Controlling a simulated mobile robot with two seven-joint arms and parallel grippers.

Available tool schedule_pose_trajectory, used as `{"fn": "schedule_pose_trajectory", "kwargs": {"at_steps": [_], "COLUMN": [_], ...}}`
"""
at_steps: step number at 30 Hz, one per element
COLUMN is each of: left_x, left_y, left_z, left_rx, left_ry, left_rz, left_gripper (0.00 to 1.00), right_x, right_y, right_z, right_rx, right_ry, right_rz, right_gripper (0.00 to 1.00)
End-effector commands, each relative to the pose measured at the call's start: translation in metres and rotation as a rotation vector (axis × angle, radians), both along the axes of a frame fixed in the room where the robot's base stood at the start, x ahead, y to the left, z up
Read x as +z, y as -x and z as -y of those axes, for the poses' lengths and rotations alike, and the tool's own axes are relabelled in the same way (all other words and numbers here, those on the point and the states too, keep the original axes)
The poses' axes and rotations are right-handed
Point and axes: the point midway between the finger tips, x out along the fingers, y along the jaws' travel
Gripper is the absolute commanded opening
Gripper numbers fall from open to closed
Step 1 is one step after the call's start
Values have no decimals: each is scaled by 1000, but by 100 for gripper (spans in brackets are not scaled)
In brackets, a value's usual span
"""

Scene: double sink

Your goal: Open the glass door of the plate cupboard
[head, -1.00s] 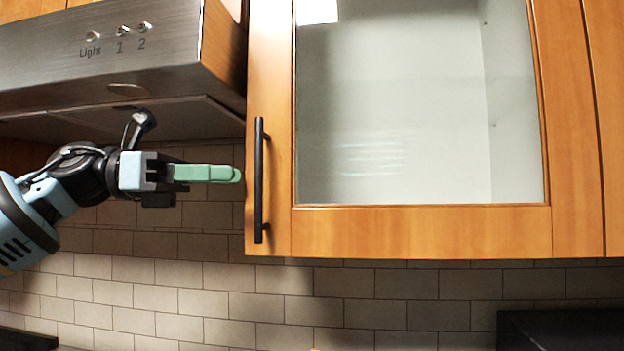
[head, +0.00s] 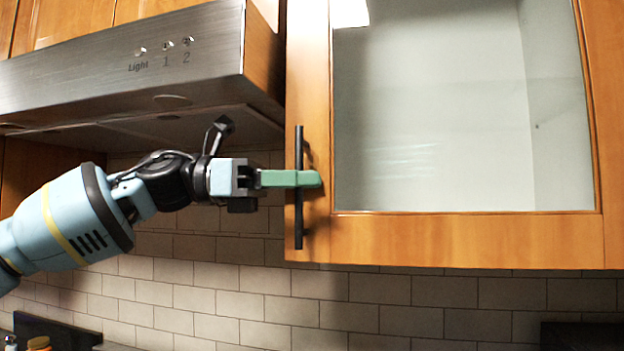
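The plate cupboard's glass door (head: 450,240) has a wooden frame around a pane (head: 450,110) and looks shut. A black vertical bar handle (head: 299,228) is on its left stile. My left gripper (head: 309,179) comes in from the left with its green fingers level and pointing right. My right gripper is not in view.
A steel range hood (head: 130,65) is to the left of the cupboard, close above my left arm. A tiled wall (head: 250,300) runs below the cupboard. Small bottles (head: 38,343) stand at the bottom left. A dark object (head: 582,336) is at the bottom right.

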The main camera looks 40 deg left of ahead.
Motion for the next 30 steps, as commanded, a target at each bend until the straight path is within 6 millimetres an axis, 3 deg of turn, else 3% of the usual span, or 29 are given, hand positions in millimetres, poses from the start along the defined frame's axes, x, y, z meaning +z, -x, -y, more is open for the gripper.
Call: {"fn": "schedule_pose_trajectory", "kwargs": {"at_steps": [6,17,25,30], "left_x": [-1,0,0,0], "left_y": [-10,-12,-12,-12], "left_z": [12,14,14,14], "left_rx": [0,0,0,0], "left_ry": [-1,0,0,0], "left_rz": [-2,0,0,0], "left_gripper": [32,32,0,0], "right_x": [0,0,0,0], "right_y": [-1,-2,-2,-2], "right_z": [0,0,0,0], "right_rx": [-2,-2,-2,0], "right_ry": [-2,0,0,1], "right_rz": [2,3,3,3], "right_gripper": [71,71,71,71]}}
